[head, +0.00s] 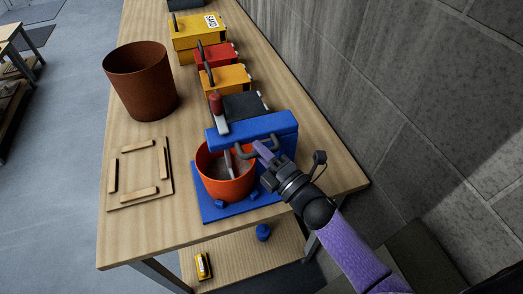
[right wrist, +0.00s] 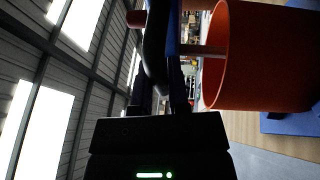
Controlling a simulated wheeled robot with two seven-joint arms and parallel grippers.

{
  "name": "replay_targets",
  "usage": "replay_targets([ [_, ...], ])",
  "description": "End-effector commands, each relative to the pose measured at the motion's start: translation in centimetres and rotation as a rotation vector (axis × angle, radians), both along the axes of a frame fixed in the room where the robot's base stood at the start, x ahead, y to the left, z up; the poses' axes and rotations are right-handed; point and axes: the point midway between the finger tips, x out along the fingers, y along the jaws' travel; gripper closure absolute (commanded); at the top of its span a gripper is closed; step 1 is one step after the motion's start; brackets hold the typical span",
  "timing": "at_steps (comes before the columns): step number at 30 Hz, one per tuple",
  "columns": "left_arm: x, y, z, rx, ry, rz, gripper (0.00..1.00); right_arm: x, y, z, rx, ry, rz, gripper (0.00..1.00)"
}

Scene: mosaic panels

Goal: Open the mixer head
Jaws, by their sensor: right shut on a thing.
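The blue mixer stands at the near right of the workbench, its mixer head (head: 252,128) lying level over an orange bowl (head: 212,183) on a blue base (head: 208,208). A whisk or paddle hangs into the bowl. A dark handle (head: 243,152) sticks out from the head's side. My right gripper (head: 264,156) is at this handle and shut on it. In the right wrist view the dark handle (right wrist: 154,45) runs between the fingers, and the orange bowl (right wrist: 265,60) is at right. My left gripper is not in view.
Toolboxes in black, yellow and red (head: 222,56) line the bench behind the mixer. A brown bucket (head: 140,82) and a wooden frame panel (head: 140,172) are at left. A grey block wall (head: 400,90) runs close along the right. A lower shelf (head: 240,258) holds small items.

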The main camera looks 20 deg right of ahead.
Motion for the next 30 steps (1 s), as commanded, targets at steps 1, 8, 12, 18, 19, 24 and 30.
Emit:
replay_targets([
  [1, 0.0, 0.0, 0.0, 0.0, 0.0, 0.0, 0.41, 0.0, 0.0, -0.1, -0.001, 0.002, 0.0, 1.0],
  [8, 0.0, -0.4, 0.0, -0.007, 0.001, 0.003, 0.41, 0.0, 0.0, -0.1, -0.001, 0.003, 0.0, 1.0],
  [12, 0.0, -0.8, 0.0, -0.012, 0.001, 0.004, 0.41, 0.0, 0.0, -0.1, -0.001, 0.003, 0.0, 1.0],
  [18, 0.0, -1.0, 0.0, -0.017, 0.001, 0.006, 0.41, 0.0, 0.0, 0.1, 0.016, 0.004, 0.0, 1.0],
  [19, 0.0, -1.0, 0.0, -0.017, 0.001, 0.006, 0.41, 0.0, 0.0, 0.1, 0.022, 0.003, 0.0, 1.0],
  [24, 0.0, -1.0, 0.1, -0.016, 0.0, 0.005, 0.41, 0.0, 0.0, 0.4, 0.043, 0.001, 0.001, 1.0],
  [30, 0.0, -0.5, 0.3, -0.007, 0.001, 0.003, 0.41, 0.0, 0.0, 1.0, 0.087, 0.0, 0.0, 1.0],
])
